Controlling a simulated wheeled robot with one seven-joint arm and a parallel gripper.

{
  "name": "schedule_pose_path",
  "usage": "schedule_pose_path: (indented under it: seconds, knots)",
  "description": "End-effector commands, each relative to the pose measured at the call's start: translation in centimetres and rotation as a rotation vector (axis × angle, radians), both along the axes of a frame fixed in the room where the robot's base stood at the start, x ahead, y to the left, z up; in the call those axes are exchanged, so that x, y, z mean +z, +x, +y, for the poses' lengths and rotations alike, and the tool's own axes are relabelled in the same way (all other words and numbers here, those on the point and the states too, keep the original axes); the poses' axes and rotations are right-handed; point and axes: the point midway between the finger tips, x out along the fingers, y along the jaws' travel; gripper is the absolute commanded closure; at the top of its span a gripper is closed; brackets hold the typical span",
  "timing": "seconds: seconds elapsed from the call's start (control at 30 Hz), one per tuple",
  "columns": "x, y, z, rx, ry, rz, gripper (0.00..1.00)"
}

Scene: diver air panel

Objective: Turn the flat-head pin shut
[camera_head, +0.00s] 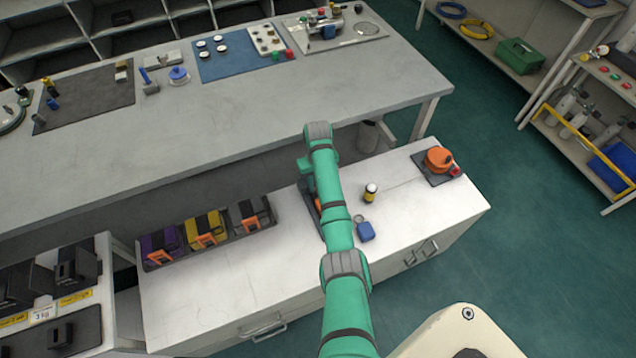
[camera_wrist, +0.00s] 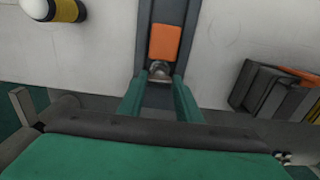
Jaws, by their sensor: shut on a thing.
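In the wrist view a dark grey strip (camera_wrist: 197,12) lies on the white worktop, with an orange block (camera_wrist: 165,42) on it. The small metal flat-head pin (camera_wrist: 160,70) shows just below the orange block. My gripper (camera_wrist: 160,84) has its two green fingers on either side of the pin, shut on it. The pin's lower part and its exact turn are hard to make out. In the head view my green arm covers the gripper and the pin; only a bit of the orange block (camera_head: 318,204) shows beside the arm.
A yellow-and-black cylinder with a white top (camera_head: 370,192) and a blue tag with a ring (camera_head: 365,231) stand right of my arm. A tray of purple, yellow and grey cases (camera_head: 205,232) is at left. An orange round device (camera_head: 438,160) sits at the right end.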

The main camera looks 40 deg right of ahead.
Motion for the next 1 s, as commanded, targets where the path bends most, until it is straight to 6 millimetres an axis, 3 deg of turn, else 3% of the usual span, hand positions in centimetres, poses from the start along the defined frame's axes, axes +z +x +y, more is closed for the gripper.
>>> schedule_pose_path:
  seconds: [1.0]
  knots:
    - [0.62,0.5,-0.21,-0.963,-0.003,-0.012,0.91]
